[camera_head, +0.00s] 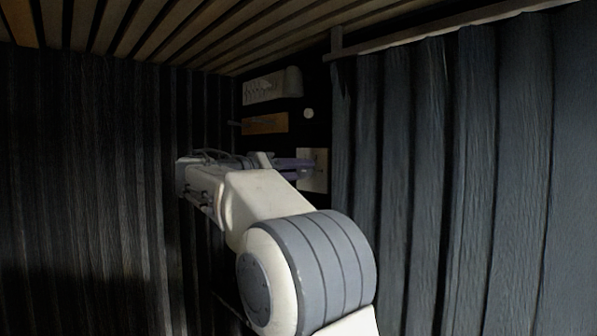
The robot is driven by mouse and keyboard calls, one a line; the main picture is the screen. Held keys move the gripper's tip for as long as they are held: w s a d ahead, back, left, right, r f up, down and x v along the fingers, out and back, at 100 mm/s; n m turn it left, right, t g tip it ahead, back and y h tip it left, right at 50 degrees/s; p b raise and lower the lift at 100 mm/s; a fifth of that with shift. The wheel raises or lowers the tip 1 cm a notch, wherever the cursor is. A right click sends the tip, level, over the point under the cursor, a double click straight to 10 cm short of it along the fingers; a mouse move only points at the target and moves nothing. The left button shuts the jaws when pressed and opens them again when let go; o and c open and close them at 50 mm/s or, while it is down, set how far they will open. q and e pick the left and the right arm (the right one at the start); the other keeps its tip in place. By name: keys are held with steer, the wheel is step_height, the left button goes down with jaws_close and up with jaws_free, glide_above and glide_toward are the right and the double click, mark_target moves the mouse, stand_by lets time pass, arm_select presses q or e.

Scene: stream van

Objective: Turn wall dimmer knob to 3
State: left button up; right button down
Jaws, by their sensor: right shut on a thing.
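The pale wall plate of the dimmer (321,183) is on the dark back wall, just left of the blue curtain. My right gripper (307,168) reaches across from the left end of my arm, with its purplish fingers at the plate. The fingers are shut on the dimmer knob, which they hide almost wholly. The knob's setting and any numbers on the plate cannot be read. My left gripper is not in view.
A blue pleated curtain (470,180) hangs close to the right of the plate from a rail (440,32). Above the plate are a small round white fitting (308,113), a wooden piece (268,124) and a grey box (272,86). Dark slatted wall (85,170) fills the left.

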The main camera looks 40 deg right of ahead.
steer(key=shift+f+n, duration=0.1)
steer(key=shift+n, duration=1.1)
steer(key=n, duration=0.2)
steer(key=shift+n, duration=0.3)
steer(key=n, duration=0.3)
steer(key=shift+n+p, duration=0.45)
steer(key=shift+n, duration=1.25)
steer(key=shift+f, duration=0.1)
steer(key=shift+c, duration=2.1)
jaws_free()
